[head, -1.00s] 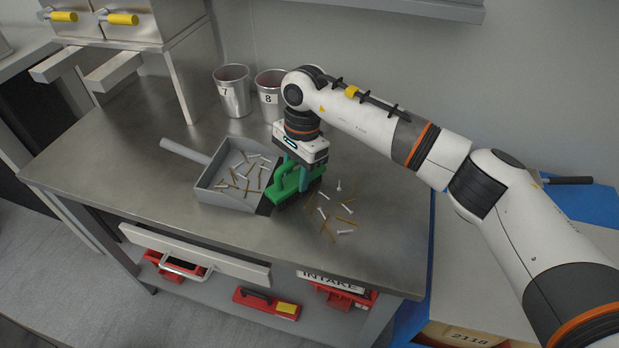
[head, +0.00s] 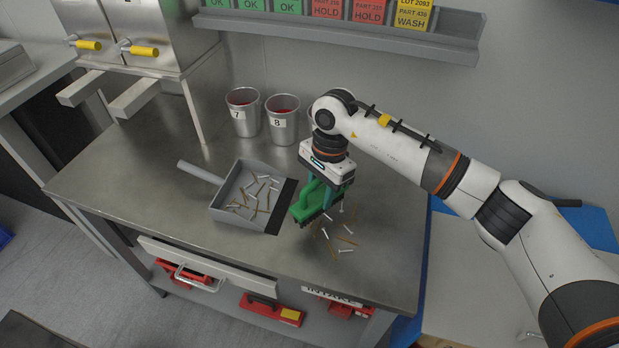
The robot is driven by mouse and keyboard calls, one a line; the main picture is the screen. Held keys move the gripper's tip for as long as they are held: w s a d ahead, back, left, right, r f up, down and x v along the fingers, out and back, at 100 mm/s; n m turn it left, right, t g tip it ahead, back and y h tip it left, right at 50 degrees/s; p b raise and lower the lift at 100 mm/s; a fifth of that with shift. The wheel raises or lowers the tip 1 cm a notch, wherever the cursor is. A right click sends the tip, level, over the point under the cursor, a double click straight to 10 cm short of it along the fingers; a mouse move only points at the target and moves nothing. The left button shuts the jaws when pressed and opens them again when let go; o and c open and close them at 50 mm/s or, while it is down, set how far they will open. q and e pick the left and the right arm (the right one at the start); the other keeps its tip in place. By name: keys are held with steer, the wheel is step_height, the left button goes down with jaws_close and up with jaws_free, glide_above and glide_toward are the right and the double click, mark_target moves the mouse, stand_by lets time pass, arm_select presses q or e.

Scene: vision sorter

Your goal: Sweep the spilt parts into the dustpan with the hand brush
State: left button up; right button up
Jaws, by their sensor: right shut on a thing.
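The grey dustpan (head: 247,223) lies on the steel bench with several screws and brown pins in it. Its handle points to the back left and its dark lip faces right. My right gripper (head: 325,182) is shut on the green hand brush (head: 312,203), bristles down, just right of the lip. Several spilt parts (head: 340,240) lie on the bench right of and in front of the brush; some are partly hidden by it. My left gripper is not in view.
A metal cabinet (head: 130,40) with yellow-handled taps stands at the back left. The steel bench (head: 130,180) is clear left of the dustpan. A sign shelf (head: 340,28) hangs on the wall.

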steer(key=s+d+p, duration=0.7)
steer(key=d+p, duration=0.3)
steer(key=d, duration=0.3)
steer(key=f+b, duration=0.1)
steer(key=b, duration=0.1)
steer(key=f+b, duration=0.4)
steer(key=shift+w+a+f, duration=0.15)
steer(key=shift+a, duration=0.1)
steer(key=shift+w+a+r+b, duration=0.2)
steer(key=shift+w+a+b, duration=0.05)
steer(key=shift+a+b, duration=0.2)
steer(key=a, duration=0.1)
steer(key=w+a+b, duration=0.1)
steer(key=a+b, duration=0.1)
steer(key=shift+w, duration=0.3)
steer(key=w+a+b, duration=0.2)
steer(key=a+b, duration=0.1)
steer(key=a, duration=0.1)
steer(key=w+a+b, duration=0.2)
steer(key=a+b, duration=0.2)
steer(key=w+a+b, duration=0.3)
steer(key=a, duration=0.2)
steer(key=shift+a, duration=0.1)
step_height(320, 180, up, 7)
steer(key=p, duration=0.2)
steer(key=shift+p, duration=0.4)
